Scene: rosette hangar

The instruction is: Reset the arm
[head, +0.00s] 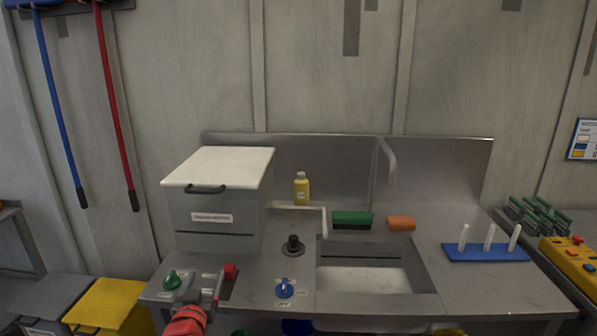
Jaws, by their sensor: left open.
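My left gripper (213,296) is in the lower left of the head view, at the front edge of the steel counter. Its red body is low in the picture, with the fingers pointing up over the counter near a red knob (230,271) and a green knob (173,280). It is open and I see nothing held in it. A pale bent arm or pipe (312,208) stands behind a black knob (292,245); which arm the task means is unclear. My right gripper is not in view.
The steel counter (365,309) holds a lidded grey box (215,215), yellow bottle (301,189), blue knob (284,288), green brush (352,219), orange sponge (400,223), sink basin (362,280) and blue peg rack (487,252). A yellow bin (108,306) stands at left.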

